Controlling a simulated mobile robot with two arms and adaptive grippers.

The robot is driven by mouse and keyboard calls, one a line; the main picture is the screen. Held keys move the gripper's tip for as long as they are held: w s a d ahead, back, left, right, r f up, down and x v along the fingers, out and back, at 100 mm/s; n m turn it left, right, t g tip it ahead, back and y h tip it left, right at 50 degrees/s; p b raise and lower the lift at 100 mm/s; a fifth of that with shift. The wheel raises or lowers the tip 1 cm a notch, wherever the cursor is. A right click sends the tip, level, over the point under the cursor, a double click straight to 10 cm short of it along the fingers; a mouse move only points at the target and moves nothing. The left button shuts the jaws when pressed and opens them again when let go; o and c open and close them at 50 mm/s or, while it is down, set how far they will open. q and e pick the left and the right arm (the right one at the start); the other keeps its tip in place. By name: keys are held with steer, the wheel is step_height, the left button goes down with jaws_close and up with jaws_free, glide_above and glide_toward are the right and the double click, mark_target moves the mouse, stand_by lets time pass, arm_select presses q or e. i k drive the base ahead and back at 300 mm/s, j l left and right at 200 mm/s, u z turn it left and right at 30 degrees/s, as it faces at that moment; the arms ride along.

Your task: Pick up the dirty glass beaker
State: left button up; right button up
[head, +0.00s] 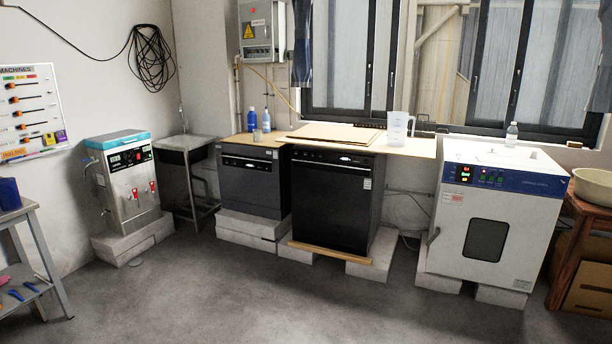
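A clear, pitcher-shaped vessel with a handle (398,128) stands upright on the wooden counter, left of the white oven. Neither of my grippers shows in the head view.
The white drying oven (533,222) stands at the right with its door shut and a small clear bottle (511,134) on top. Two dark dishwashers (332,205) sit under the wooden counter (415,147). A steel boiler (128,190) stands at the left. The floor (270,300) in front is clear.

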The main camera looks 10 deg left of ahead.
mark_target(256, 133)
steer(key=i+j+u, duration=0.4)
steer(key=i, duration=0.6)
steer(key=i+u, duration=0.35)
steer(key=i, duration=1.3)
steer(key=i+z, duration=0.15)
steer(key=i, duration=0.5)
steer(key=i+j, duration=0.2)
steer(key=i, duration=0.4)
steer(key=i+j+z, duration=0.15)
steer(key=i, duration=0.45)
